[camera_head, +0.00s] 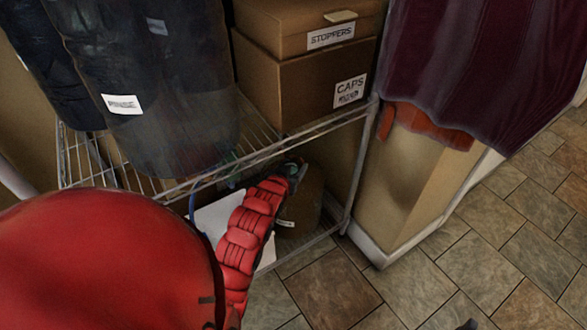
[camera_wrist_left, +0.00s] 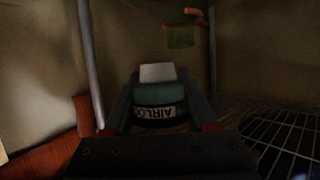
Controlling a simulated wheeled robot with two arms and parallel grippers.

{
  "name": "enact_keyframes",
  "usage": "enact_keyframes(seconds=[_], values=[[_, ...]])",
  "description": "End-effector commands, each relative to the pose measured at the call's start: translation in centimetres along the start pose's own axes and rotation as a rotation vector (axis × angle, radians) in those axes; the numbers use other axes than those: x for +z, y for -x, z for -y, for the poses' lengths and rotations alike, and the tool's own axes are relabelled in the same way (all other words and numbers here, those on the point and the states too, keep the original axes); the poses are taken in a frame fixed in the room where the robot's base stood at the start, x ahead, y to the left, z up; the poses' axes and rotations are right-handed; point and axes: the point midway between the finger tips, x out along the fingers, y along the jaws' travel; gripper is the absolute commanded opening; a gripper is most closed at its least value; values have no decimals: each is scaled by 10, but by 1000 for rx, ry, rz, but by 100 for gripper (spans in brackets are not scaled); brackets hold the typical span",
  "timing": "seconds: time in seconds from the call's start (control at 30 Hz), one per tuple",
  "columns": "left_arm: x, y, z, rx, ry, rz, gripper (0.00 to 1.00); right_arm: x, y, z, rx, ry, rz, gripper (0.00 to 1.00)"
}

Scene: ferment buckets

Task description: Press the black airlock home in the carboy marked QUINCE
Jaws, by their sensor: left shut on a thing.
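My left gripper (camera_head: 292,168) reaches in under the wire shelf's front edge, at the end of my red arm. It is shut on a small dark teal cylinder with a white top (camera_wrist_left: 158,92), held between both fingers in the left wrist view. Its label reads "AIRLO", the rest hidden. It looks more teal than black in this dim light. A brown, rounded vessel (camera_head: 307,205) with a small white label stands just below and behind the gripper in the head view. I cannot read QUINCE anywhere.
Dark wrapped containers (camera_head: 150,90) and cardboard boxes marked STOPPERS (camera_head: 285,25) and CAPS (camera_head: 300,88) fill the upper shelf. A shelf post (camera_head: 360,165) stands right of the gripper. A green object (camera_wrist_left: 165,12) hangs above in the wrist view. The tiled floor (camera_head: 480,260) is clear.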

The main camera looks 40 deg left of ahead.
Motion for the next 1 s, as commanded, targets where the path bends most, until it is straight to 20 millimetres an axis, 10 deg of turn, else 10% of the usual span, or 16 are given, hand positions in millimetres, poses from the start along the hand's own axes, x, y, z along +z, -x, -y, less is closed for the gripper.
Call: enact_keyframes(seconds=[1.0], values=[[-7, -32, 10, 1, 0, -1, 0, 0, 1, 0, 0, 0, 0, 80]])
